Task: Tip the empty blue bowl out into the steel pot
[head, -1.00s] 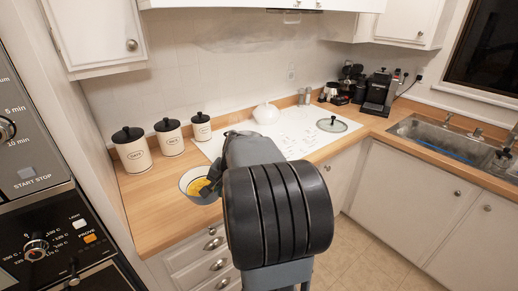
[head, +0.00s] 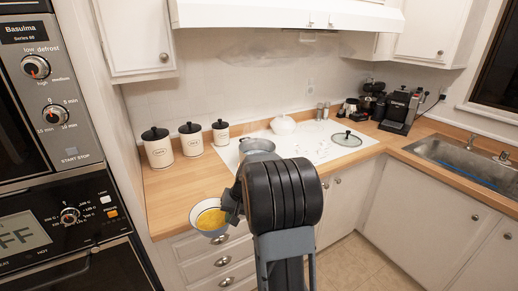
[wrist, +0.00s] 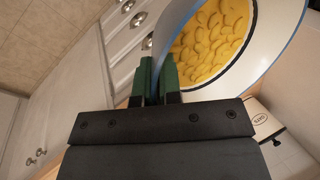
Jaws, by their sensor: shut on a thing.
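The blue bowl (head: 210,232), pale inside, is not empty: yellow pieces (head: 210,218) lie in it. It hangs in front of the counter's front edge, above the drawers, and looks roughly level. My gripper (head: 232,207) is shut on its right side. In the wrist view the green fingers of my gripper (wrist: 157,75) pinch the wall of the bowl (wrist: 262,52), and the yellow pieces (wrist: 212,40) show inside. The steel pot (head: 257,146) stands on the left part of the white cooktop, behind my gripper. My arm hides part of its surroundings; its inside is hard to see.
Several white canisters with black lids (head: 158,150) stand at the back left of the counter. A glass lid (head: 346,139) lies on the cooktop (head: 305,147); a white teapot (head: 283,125) stands behind the pot. Tall ovens (head: 70,215) border the left. Bare wooden counter (head: 185,185) lies before the canisters.

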